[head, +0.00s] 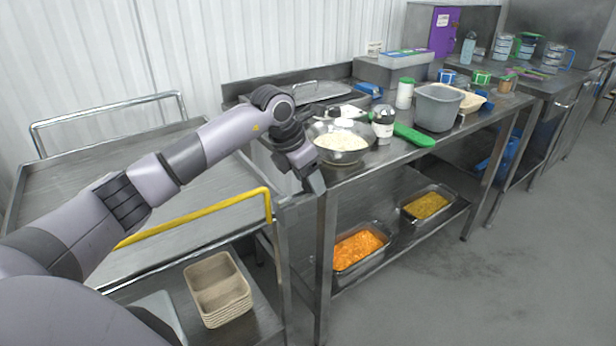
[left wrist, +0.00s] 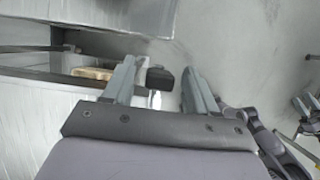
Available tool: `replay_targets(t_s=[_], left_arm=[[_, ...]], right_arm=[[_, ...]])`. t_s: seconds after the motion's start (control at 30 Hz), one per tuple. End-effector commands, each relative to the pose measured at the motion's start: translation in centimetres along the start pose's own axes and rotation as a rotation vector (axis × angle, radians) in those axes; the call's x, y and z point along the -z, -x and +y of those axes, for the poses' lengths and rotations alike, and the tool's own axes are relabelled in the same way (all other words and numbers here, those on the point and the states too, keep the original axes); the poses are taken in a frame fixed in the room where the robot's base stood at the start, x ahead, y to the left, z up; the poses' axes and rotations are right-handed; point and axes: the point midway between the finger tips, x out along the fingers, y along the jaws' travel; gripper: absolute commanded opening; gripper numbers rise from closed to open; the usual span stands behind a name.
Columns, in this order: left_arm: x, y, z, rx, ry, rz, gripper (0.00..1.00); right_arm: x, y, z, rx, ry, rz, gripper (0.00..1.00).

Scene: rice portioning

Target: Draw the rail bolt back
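My left gripper (head: 312,184) points down at the front left corner of the steel table, just right of the end of the yellow rail (head: 200,213). In the left wrist view its two fingers (left wrist: 160,88) stand apart, so it is open. A small black knob-like piece (left wrist: 159,78) shows in the gap between the fingers, nearer the left finger; it may be part of the rail bolt, and I cannot tell whether a finger touches it. I cannot make out the bolt in the head view.
The steel trolley (head: 60,178) stands at the left, with stacked tan trays (head: 218,290) below. A bowl of rice (head: 341,143) sits on the table close behind the gripper. A grey tub (head: 436,106) stands farther right. The floor (head: 480,300) at right is clear.

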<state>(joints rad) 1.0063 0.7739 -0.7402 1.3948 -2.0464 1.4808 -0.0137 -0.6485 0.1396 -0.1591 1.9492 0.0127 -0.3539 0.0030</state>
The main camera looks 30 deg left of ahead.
Motion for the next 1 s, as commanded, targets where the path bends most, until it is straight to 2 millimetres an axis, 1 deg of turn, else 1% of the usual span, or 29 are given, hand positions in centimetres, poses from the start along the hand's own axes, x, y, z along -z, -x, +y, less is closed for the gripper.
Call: replay_targets(t_s=[0.07,0.17,0.4,0.5,0.63,1.0], left_arm=[[0.0,0.4,0.1,-0.001,0.000,-0.001,0.57],[0.0,1.7,0.1,-0.002,0.000,-0.004,0.57],[-0.1,5.6,0.1,-0.002,0.000,-0.004,0.57],[0.0,6.6,0.0,-0.001,0.000,-0.003,0.57],[0.0,7.1,0.0,-0.001,0.000,-0.002,0.57],[0.0,7.1,0.0,0.000,0.000,-0.001,0.57]], right_arm=[[-0.1,0.0,0.0,0.000,0.000,-0.001,0.43],[-0.2,-0.1,0.0,0.000,0.000,-0.001,0.43],[-0.5,-0.3,0.0,0.000,0.000,-0.001,0.43],[-0.5,-0.3,0.0,0.000,0.000,-0.001,0.43],[-0.5,-0.3,0.0,0.000,0.000,-0.001,0.43],[-0.5,-0.3,0.0,0.001,0.000,-0.001,0.43]])
